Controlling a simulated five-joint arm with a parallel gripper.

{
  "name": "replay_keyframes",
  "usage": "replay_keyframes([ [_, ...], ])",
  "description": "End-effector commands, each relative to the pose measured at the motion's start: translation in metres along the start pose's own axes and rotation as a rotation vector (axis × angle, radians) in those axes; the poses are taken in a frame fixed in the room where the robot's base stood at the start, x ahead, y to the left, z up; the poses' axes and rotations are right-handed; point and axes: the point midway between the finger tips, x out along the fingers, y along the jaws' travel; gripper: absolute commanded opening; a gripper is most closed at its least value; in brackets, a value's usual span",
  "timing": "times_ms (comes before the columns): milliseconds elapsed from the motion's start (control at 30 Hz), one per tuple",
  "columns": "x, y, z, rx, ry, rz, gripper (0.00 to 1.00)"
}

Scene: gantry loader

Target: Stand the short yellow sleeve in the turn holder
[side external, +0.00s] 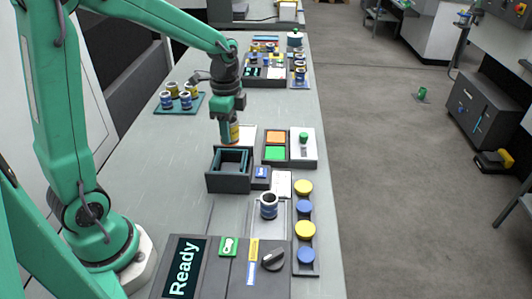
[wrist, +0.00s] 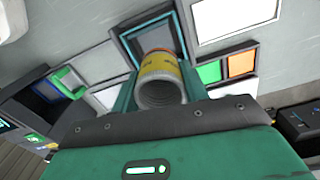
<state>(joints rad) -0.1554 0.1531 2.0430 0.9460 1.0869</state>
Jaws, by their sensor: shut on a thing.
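My gripper (side external: 229,124) is shut on a yellow sleeve (side external: 231,134), which hangs below the jaws. In the wrist view the sleeve (wrist: 160,70) sits between the green fingers, its hollow ribbed end towards the camera. A dark square open-topped box with a teal inner frame, which looks like the turn holder (side external: 228,184), stands just below the sleeve. The sleeve appears apart from it, above the opening. In the wrist view the holder (wrist: 122,42) shows behind the sleeve, which hides part of its inside.
A teal rack (side external: 190,112) with several sleeves is behind to the left. A panel with orange and green squares (side external: 275,148) is right of the holder. Yellow and blue round knobs (side external: 304,188) line the right edge.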

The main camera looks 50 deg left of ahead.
Motion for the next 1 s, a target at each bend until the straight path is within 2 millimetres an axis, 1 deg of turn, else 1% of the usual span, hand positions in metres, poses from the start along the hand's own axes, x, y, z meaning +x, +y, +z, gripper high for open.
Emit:
replay_keyframes([
  [167,0.000,0.007,0.004,-0.044,0.001,-0.002,0.13],
  [567,0.004,0.007,0.004,-0.047,0.000,-0.001,0.13],
  [767,0.014,0.007,0.004,-0.046,0.000,0.000,0.13],
  [1000,0.030,0.007,0.004,-0.046,0.000,0.001,0.13],
])
